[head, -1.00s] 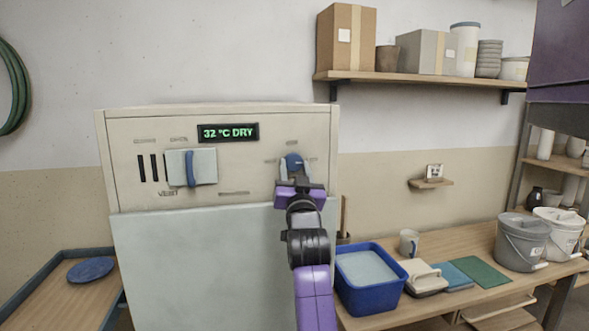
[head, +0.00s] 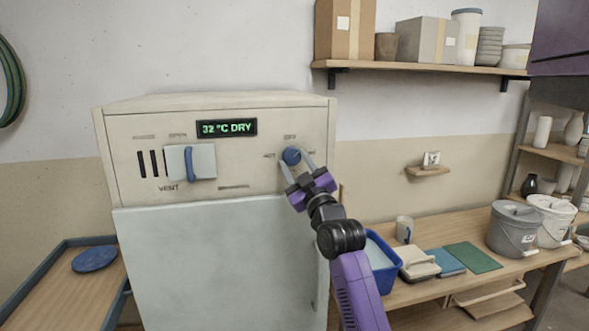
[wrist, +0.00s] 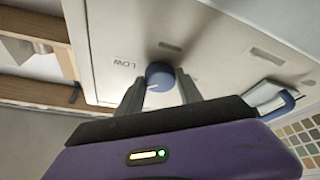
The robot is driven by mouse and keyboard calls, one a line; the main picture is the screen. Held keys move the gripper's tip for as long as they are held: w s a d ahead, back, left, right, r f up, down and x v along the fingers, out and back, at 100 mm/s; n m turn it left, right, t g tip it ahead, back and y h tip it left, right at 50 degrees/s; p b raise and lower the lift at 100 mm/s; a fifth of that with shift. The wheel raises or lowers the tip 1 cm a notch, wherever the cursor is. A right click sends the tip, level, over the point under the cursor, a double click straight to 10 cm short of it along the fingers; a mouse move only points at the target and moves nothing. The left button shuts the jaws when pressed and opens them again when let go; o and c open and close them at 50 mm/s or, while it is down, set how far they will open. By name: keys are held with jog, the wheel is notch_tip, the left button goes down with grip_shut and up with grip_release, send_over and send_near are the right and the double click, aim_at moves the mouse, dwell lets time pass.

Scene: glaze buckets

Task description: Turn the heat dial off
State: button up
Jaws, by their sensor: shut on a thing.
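The heat dial (head: 291,156) is a round blue knob on the right of the cream cabinet's upper panel. It also shows in the wrist view (wrist: 160,75), with a short white mark on its face. My gripper (head: 297,161) is shut on the dial, one grey finger on each side. Small labels surround the dial; the wrist view shows one reading LOW (wrist: 124,64). The green display (head: 227,128) reads 32 °C DRY.
A vent slider with a blue handle (head: 190,163) is left on the same panel. Below is the large pale cabinet door (head: 220,260). A bench at right holds a blue tub (head: 380,270), a mug, a green mat (head: 472,257) and grey and white buckets. A loaded shelf (head: 420,67) hangs above.

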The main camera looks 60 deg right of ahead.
jog(key=n+b, duration=0.1)
jog(key=n+y+b, duration=0.1)
jog(key=b, duration=0.1)
jog(key=shift+s+d+f+n+t, duration=0.1)
jog(key=shift+s+f+n+t, duration=0.1)
jog(key=shift+f+n+t, duration=0.1)
jog(key=n+y+b, duration=0.2)
jog(key=n+b, duration=0.1)
jog(key=shift+r+n+b, duration=0.15)
jog(key=shift+n+b, duration=0.2)
jog(key=shift+n, duration=0.05)
jog(key=n+y+b, duration=0.1)
jog(key=n, duration=0.2)
jog(key=r+n+y+b, duration=0.1)
jog(key=n+b, duration=0.1)
jog(key=n, duration=0.1)
jog(key=shift+b, duration=0.3)
jog(key=o, duration=1.4)
jog(key=shift+d, duration=0.1)
jog(key=shift+c, duration=0.2)
jog(key=shift+s, duration=0.1)
